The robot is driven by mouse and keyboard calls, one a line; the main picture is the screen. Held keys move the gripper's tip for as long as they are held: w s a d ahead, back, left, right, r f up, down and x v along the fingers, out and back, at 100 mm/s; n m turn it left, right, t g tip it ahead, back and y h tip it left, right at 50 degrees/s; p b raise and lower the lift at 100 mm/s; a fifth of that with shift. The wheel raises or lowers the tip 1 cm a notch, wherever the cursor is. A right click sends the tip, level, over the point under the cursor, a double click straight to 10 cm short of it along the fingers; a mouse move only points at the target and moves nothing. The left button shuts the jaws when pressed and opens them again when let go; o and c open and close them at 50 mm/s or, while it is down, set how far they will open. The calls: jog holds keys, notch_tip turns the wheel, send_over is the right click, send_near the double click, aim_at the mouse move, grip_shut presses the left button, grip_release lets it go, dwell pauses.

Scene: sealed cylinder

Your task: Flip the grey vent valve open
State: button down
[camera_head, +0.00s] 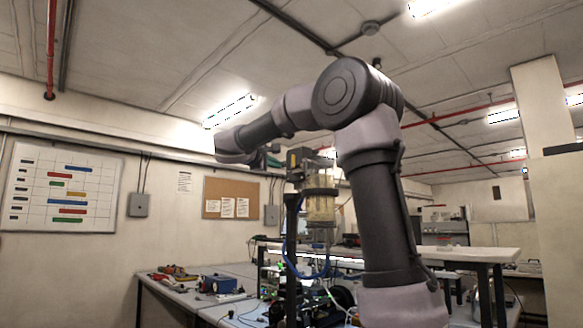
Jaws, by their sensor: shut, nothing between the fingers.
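The sealed cylinder (320,207) is a clear, yellowish upright vessel in the middle of the head view, held on a dark post. A dark block with a yellow part (298,157) sits at its top left. I cannot make out the grey vent valve; it is too small or hidden. My arm rises in front on the right, bends over above the cylinder and reaches left. My gripper (268,159) shows small and dark just left of the cylinder's top. It is shut and empty. I cannot tell whether it touches anything.
A workbench (185,300) with tools and a blue box (222,284) stands at the lower left. Blue hoses (308,274) hang below the cylinder. A raised pale shelf (470,254) stands on the right behind my arm. Free air lies left of the gripper.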

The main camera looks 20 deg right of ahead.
aim_at(305, 165)
dwell(0.3)
jog(key=x, duration=1.1)
jog(key=s, duration=0.4)
jog(key=shift+s+d, duration=0.15)
jog(key=shift+d, duration=0.15)
